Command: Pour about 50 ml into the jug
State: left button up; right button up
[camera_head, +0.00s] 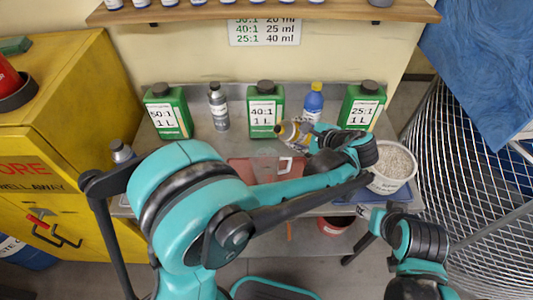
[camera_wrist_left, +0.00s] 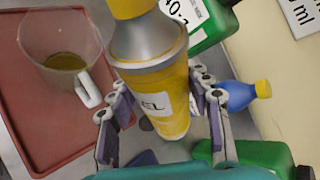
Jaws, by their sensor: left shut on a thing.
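My left gripper (camera_head: 309,134) is shut on a yellow bottle (camera_head: 291,130), held tipped over near the jug (camera_head: 267,165). In the left wrist view the bottle (camera_wrist_left: 155,90) sits between the fingers (camera_wrist_left: 160,115), with a grey shoulder, a yellow top and a label ending in "EL". Its mouth is out of that frame. The clear jug with a white handle (camera_wrist_left: 62,45) stands on a red tray (camera_wrist_left: 50,125) and holds some olive-yellow liquid at the bottom. No stream shows. My right gripper (camera_head: 368,228) is low at the right, partly hidden; its opening is unclear.
Green jugs marked 50:1 (camera_head: 168,115), 40:1 (camera_head: 263,115) and 25:1 (camera_head: 362,108) stand along the back. A grey bottle (camera_head: 218,108) and a blue bottle (camera_head: 313,103) stand between them. A white bucket (camera_head: 388,183) is at the right, beside wire mesh (camera_head: 470,180).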

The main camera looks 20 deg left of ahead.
pick_arm(q)
jog(key=f+m+g+y+b, duration=0.2)
jog(key=b, duration=0.1)
jog(key=shift+s, duration=0.1)
jog(key=shift+r+m+g+y, duration=0.2)
jog(key=shift+m+g+y, duration=0.1)
jog(key=shift+m+y, duration=0.15)
jog(key=shift+m+g+y+b, duration=0.4)
jog(key=shift+m+b, duration=0.1)
jog(key=shift+m, duration=0.15)
jog(key=shift+m+g+y+b, duration=0.3)
jog(key=shift+m+y+b, duration=0.1)
jog(key=shift+m+y, duration=0.1)
jog(key=shift+r, duration=0.1)
dwell(1.0)
